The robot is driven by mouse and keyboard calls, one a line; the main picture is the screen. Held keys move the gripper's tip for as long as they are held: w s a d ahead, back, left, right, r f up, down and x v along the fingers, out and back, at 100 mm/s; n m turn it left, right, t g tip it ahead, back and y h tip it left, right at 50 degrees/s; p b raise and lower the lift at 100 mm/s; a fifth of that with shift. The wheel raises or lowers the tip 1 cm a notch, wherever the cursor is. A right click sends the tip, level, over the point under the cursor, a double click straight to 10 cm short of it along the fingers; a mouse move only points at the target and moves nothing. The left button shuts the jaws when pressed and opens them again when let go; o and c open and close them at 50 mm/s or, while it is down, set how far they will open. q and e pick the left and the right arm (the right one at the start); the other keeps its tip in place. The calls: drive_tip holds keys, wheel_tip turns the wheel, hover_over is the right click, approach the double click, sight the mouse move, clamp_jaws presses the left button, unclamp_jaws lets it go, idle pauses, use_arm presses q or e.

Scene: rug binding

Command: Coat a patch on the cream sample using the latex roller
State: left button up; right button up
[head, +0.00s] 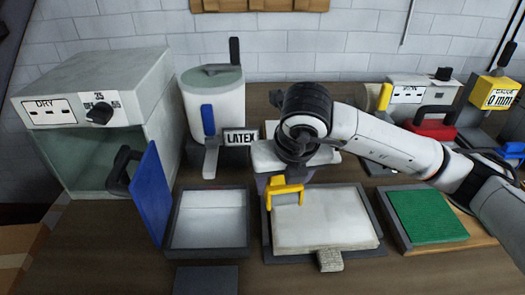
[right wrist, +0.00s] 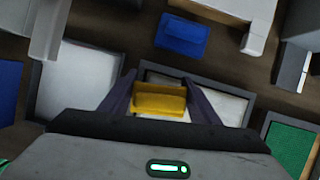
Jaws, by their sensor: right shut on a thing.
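The cream sample (head: 335,225) lies flat in a dark-edged tray at the centre front, with a small tag (head: 330,260) at its front edge. My right gripper (head: 284,182) is above the sample's back left corner. It is shut on the yellow handle of the roller (head: 285,192); the yellow handle also shows between the fingers in the right wrist view (right wrist: 160,100). I cannot tell whether the roller touches the sample. The latex dispenser (head: 225,107), labelled LATEX, stands behind the white-floored tray (head: 208,220) on the left. My left gripper is not in view.
The dryer (head: 100,85) stands at the left, with a blue panel (head: 150,195) upright before it. A green sample (head: 428,215) lies right of the cream one. A blue block (right wrist: 183,33) lies beyond my right gripper.

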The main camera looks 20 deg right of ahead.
drive_tip(key=shift+w+a, duration=0.25)
drive_tip(key=shift+a, duration=0.55)
drive_tip(key=shift+w+a+r, duration=0.15)
drive_tip(key=shift+a, duration=0.2)
drive_tip(key=shift+w+a+r, duration=0.1)
drive_tip(key=shift+a+r, duration=0.15)
drive_tip(key=shift+w+r+p, duration=0.1)
drive_tip(key=shift+r+p, duration=0.25)
drive_tip(key=shift+r, duration=0.25)
drive_tip(key=shift+d+r+p, duration=0.1)
drive_tip(key=shift+r+p, duration=0.3)
drive_tip(key=shift+r, duration=0.35)
wheel_tip(320, 180, up, 5)
drive_tip(key=shift+f+p, duration=0.2)
drive_tip(key=shift+p, duration=0.9)
drive_tip(key=shift+s+f, duration=0.1)
drive_tip(key=shift+s, duration=0.1)
